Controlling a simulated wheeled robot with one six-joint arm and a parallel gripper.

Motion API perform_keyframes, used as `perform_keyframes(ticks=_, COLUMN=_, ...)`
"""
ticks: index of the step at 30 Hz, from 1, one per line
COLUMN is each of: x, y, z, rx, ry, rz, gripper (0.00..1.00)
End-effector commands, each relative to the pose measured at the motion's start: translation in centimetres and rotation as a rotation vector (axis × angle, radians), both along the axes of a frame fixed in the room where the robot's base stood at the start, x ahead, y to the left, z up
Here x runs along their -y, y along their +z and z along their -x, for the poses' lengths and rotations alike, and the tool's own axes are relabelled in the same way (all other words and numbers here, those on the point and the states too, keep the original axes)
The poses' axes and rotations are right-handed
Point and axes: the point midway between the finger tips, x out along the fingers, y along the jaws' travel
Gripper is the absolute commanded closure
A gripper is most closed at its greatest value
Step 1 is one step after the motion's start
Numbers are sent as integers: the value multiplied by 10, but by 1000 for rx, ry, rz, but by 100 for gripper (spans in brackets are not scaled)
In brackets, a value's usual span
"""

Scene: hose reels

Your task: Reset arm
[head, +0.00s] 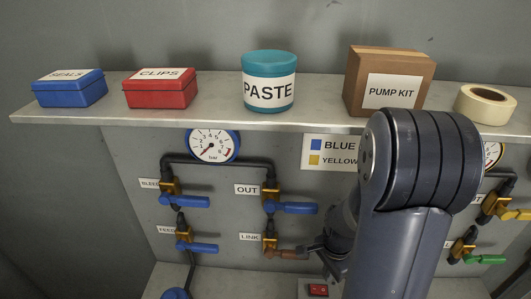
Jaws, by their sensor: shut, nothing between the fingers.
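My arm rises in the right half of the head view and hides part of the valve panel. My gripper (312,249) is shut and empty. It shows small and dark beside the tip of the orange-brown handle of the LINK valve (288,254). I cannot tell whether it touches that handle. The LINK valve's brass body (269,245) sits below the OUT valve (270,199), which has a blue handle (294,208).
A shelf (215,113) above the panel holds a SEALS box (70,90), a CLIPS box (160,90), a PASTE tub (269,82), a PUMP KIT carton (388,80) and a tape roll (485,104). A red switch (318,290) lies below my gripper.

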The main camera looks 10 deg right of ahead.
Motion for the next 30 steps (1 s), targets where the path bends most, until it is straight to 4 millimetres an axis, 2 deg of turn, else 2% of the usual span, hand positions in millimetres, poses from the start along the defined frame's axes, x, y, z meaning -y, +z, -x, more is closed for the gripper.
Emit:
perform_keyframes(ticks=16, x=0, y=-61, z=0, rx=-1, ry=0, rz=-1, gripper=100)
perform_keyframes(ticks=21, x=0, y=-67, z=0, rx=0, ry=0, rz=0, gripper=100)
perform_keyframes(ticks=30, x=0, y=-63, z=0, rx=0, ry=0, rz=0, gripper=100)
